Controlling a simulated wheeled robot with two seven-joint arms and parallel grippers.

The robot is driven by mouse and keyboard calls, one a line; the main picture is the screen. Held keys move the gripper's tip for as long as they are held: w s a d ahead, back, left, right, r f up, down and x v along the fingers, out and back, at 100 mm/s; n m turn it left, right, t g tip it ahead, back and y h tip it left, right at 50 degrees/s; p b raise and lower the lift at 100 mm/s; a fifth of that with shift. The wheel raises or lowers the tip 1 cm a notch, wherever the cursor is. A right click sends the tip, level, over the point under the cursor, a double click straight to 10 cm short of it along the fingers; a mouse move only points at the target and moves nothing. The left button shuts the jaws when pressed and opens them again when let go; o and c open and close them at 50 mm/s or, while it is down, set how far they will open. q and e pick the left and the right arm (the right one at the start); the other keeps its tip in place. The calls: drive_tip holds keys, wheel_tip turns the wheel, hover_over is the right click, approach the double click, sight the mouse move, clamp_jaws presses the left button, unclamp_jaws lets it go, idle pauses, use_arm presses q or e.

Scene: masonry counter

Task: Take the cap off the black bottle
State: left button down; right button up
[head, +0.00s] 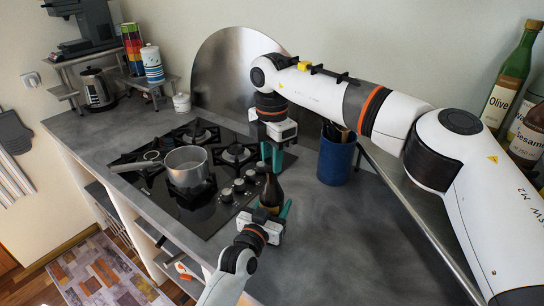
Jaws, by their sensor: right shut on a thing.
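The black bottle (270,190) stands upright on the counter, just right of the cooktop. My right gripper (271,158) points down from above and is shut on the bottle's cap at the top. The cap is hidden between its teal fingers. My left gripper (270,208) reaches in from the front, with its teal fingers on both sides of the bottle's lower body. I cannot tell whether these fingers press on the bottle or stand slightly apart from it.
A black cooktop (160,196) with a steel pot (187,167) lies to the left. A blue utensil holder (336,160) stands behind and right of the bottle. Labelled bottles, one an olive bottle (509,82), stand at the far right. The counter (345,245) at front right is clear.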

drive_tip(key=n, duration=1.3)
drive_tip(key=shift+n, duration=0.3)
drive_tip(key=n, duration=2.1)
drive_tip(key=shift+r+n, duration=0.1)
drive_tip(key=shift+n, duration=0.2)
drive_tip(key=n, duration=0.9)
